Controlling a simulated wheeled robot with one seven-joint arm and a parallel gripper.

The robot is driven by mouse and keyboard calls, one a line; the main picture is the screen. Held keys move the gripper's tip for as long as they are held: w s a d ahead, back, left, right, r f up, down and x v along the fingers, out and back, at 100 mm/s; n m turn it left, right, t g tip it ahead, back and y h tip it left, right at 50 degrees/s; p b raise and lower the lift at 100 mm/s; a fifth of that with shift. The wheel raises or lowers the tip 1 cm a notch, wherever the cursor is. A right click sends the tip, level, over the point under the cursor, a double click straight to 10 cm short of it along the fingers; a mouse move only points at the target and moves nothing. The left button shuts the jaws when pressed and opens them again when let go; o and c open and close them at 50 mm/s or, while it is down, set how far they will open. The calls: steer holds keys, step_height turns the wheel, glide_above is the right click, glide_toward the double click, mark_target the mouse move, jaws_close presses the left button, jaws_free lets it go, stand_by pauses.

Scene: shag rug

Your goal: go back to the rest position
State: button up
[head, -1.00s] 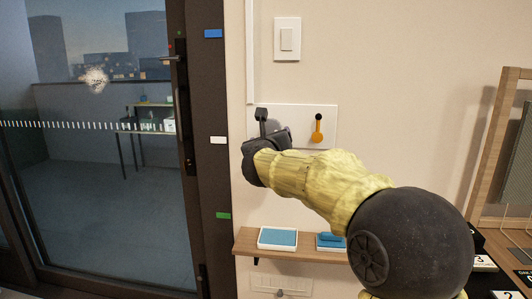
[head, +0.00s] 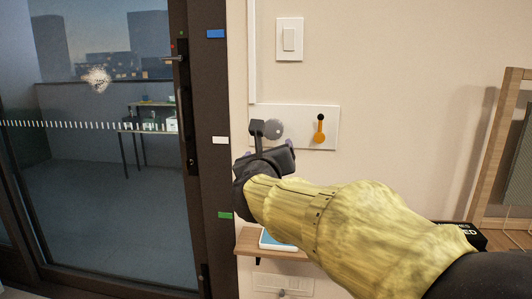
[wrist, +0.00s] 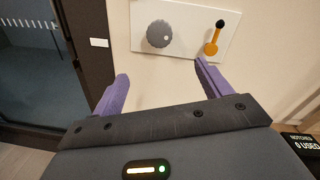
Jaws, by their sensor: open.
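My gripper (wrist: 158,85) is open, its two purple fingers spread apart with nothing between them in the wrist view. In the head view my gripper (head: 264,148) is in front of the white wall panel, low on its left side. A grey round knob (wrist: 159,34) is on the panel, beyond the fingers and apart from them; it also shows in the head view (head: 274,129). An orange lever with a black tip (head: 320,130) is on the panel to the right of the knob. My yellow-sleeved arm covers the lower right of the head view.
A glass door (head: 100,180) with a dark frame is at the left. A light switch (head: 289,39) is above the panel. A wooden shelf (head: 262,246) with a blue-topped pad is below, partly hidden by my arm. A wooden frame (head: 500,150) stands at the right.

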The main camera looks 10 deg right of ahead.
steer(key=s+f+n+g+y+p, duration=0.1)
steer(key=s+f+n+g+y, duration=0.15)
steer(key=f+n, duration=0.7)
steer(key=s+f+n+g+y, duration=0.2)
steer(key=f+n+g+y, duration=0.1)
steer(key=f+n, duration=0.65)
steer(key=s+d+f+n+g+h+p, duration=0.15)
steer(key=s+d+f+n+g, duration=0.25)
steer(key=s+f+n+g, duration=0.9)
steer(key=s+r+n+t+p, duration=0.1)
steer(key=s+r+t+p, duration=0.1)
steer(key=r+p, duration=1.5)
steer(key=s+r+n+t+p, duration=0.2)
steer(key=r+p, duration=1.6)
steer(key=p, duration=0.3)
steer(key=shift+s+d, duration=0.25)
steer(key=shift+s, duration=0.15)
steer(key=shift+r, duration=0.1)
steer(key=shift+c, duration=0.3)
